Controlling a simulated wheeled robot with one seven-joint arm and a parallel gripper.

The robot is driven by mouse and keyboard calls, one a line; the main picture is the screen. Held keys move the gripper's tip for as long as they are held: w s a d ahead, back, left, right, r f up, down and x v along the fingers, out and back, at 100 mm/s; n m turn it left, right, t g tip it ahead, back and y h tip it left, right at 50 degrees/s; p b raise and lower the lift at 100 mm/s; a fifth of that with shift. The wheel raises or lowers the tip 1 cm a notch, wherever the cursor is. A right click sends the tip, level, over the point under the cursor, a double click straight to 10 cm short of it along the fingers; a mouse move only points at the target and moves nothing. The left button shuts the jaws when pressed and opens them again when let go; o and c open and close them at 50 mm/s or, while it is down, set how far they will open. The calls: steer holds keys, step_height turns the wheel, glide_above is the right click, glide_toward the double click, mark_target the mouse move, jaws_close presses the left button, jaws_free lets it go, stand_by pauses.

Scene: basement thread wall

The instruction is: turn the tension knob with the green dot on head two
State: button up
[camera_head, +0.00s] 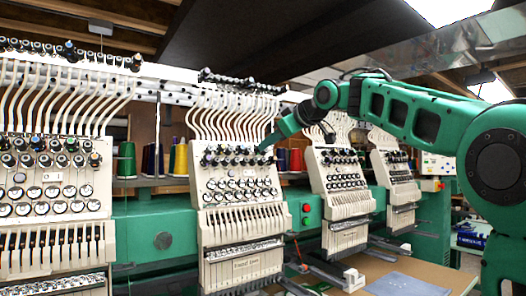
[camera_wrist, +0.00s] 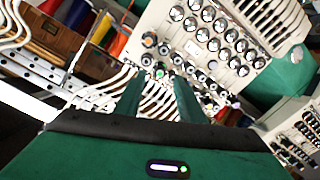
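Head two (camera_head: 240,225) is the cream panel left of centre in the head view, with rows of dark tension knobs near its top. My green gripper (camera_head: 264,148) reaches in from the right to the right end of these knobs. In the wrist view, my gripper's two green fingers (camera_wrist: 159,82) stand apart with a gap between them. A small knob with a greenish face (camera_wrist: 160,72) shows just beyond the fingertips, roughly between them. I cannot tell whether the fingers touch it. In the head view the gripper partly covers that end of the row, and no green dot is clear there.
Another head (camera_head: 55,180) stands at the left, and a third head (camera_head: 340,185) at the right. Neighbouring knobs (camera_wrist: 150,39) crowd the fingertips. White thread tubes (camera_head: 235,115) arch above head two. Thread cones (camera_head: 181,158) stand behind. A table (camera_head: 425,275) is at lower right.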

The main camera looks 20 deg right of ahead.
steer(key=shift+x, duration=2)
jaws_close()
steer(key=shift+n, duration=0.3)
steer(key=n, duration=1.1)
steer(key=shift+d, duration=0.1)
